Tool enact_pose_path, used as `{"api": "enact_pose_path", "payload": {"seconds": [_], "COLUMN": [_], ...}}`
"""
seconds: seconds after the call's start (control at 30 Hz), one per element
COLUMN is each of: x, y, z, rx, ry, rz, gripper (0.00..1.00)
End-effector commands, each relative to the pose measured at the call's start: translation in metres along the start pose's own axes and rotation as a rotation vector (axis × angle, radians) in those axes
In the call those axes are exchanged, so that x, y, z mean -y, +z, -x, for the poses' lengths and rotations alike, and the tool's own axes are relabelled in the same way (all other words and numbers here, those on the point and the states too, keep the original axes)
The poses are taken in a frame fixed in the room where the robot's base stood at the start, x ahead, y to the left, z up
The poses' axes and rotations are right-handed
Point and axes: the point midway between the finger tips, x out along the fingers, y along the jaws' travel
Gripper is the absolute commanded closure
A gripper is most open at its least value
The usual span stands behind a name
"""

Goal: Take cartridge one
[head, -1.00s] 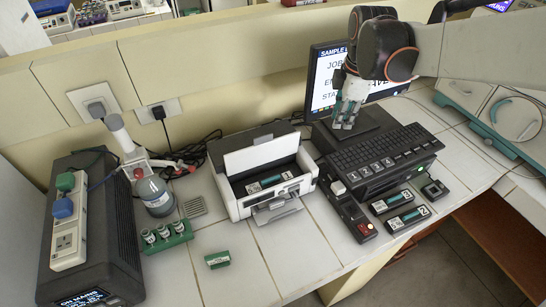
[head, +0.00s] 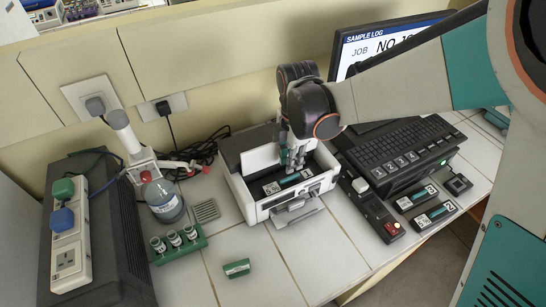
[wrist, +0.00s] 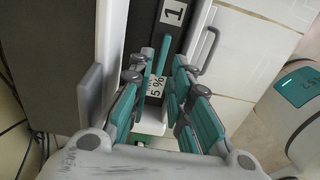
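A dark cartridge (head: 288,182) with a teal stripe and a label reading 1 lies in the open bay of the white printer-like device (head: 249,208). In the wrist view the cartridge (wrist: 171,14) shows its 1 label and a "5 %" label. My gripper (head: 293,161) is above the bay, pointing down over the cartridge. In the wrist view my gripper (wrist: 168,62) has its teal-padded fingers apart, with part of the cartridge showing between them. Whether the fingers touch it cannot be told.
Two more cartridges (head: 416,198) (head: 435,216) lie at the right beside a keyboard (head: 405,155) and a box with a red button (head: 391,228). Front tiles are clear.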

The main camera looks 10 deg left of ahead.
Motion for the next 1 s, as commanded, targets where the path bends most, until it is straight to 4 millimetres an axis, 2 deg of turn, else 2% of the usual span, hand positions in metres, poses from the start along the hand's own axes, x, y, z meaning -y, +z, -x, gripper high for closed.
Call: {"api": "enact_pose_path", "payload": {"seconds": [0.03,0.27,0.6,0.87,0.93,1.0], "x": [0.0,0.001,0.003,0.003,0.003,0.003], "y": [0.0,0.001,-0.003,-0.003,-0.003,-0.003], "z": [-0.006,-0.017,-0.061,-0.063,-0.063,-0.063], "rx": [0.0,0.0,0.0,0.0,0.0,0.0], "ry": [0.0,0.0,0.0,0.0,0.0,0.0], "rz": [-0.001,-0.003,-0.003,-0.004,-0.004,-0.004], "gripper": [0.82,0.82,0.82,0.82,0.98,1.0]}}
